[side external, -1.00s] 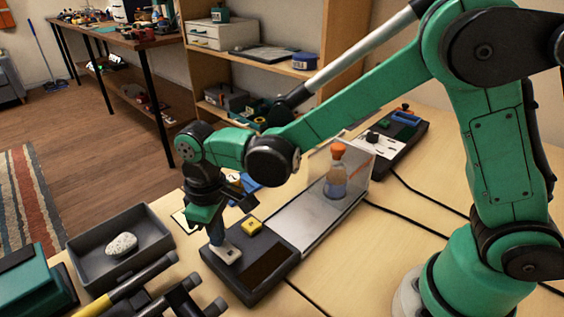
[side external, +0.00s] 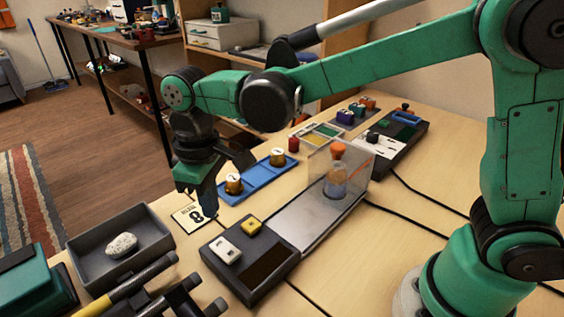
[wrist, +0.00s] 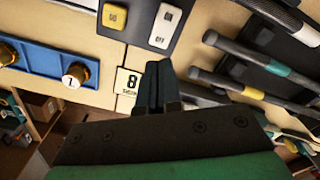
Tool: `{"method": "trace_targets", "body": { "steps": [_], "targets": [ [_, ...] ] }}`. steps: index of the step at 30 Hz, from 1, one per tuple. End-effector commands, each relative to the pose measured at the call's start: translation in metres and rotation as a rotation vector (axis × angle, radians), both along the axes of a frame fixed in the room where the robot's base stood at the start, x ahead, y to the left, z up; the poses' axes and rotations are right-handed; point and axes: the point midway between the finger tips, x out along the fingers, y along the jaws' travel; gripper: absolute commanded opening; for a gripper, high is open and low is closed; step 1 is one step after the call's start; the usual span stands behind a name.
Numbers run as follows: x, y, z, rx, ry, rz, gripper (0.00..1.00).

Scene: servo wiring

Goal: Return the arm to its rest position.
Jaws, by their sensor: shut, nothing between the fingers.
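My gripper (side external: 208,203) hangs over the table beside the blue tray and the card marked 8, above the tabletop. Its fingers are together and hold nothing; the wrist view also shows the closed fingers (wrist: 152,85) pointing away from the camera. My green arm reaches in from the right. The dark control box (side external: 262,270) with a white switch (side external: 226,250) and a yellow button (side external: 251,227) sits in front of the gripper, to its lower right. In the wrist view the switch (wrist: 162,26) reads ON and OFF, and the yellow button (wrist: 115,15) reads GO.
A clear case with an orange-capped flask (side external: 337,178) stands right of the gripper. A blue tray (side external: 262,185) with brass weights lies behind. A grey bin (side external: 78,243) holding a speckled stone (side external: 121,245) and tool handles (side external: 160,295) are at the left front.

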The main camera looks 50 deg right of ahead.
Motion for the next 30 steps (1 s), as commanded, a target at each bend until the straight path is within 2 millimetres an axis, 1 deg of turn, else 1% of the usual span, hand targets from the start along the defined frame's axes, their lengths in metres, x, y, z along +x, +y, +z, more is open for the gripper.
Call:
{"method": "trace_targets", "body": {
  "steps": [5,8,11,15,18,21,25,30],
  "targets": [
    [0.0,-0.003,0.001,0.003,-0.007,-0.007,0.0],
    [-0.003,-0.015,0.008,0.019,-0.043,-0.044,0.0],
    [-0.009,-0.038,0.019,0.047,-0.116,-0.112,0.0],
    [-0.024,-0.077,0.032,0.094,-0.26,-0.239,0.0],
    [-0.037,-0.101,0.035,0.121,-0.363,-0.325,0.0],
    [-0.049,-0.121,0.034,0.14,-0.458,-0.4,0.0],
    [-0.06,-0.137,0.029,0.154,-0.549,-0.468,0.0],
    [-0.066,-0.146,0.026,0.162,-0.604,-0.506,0.0]
  ]
}}
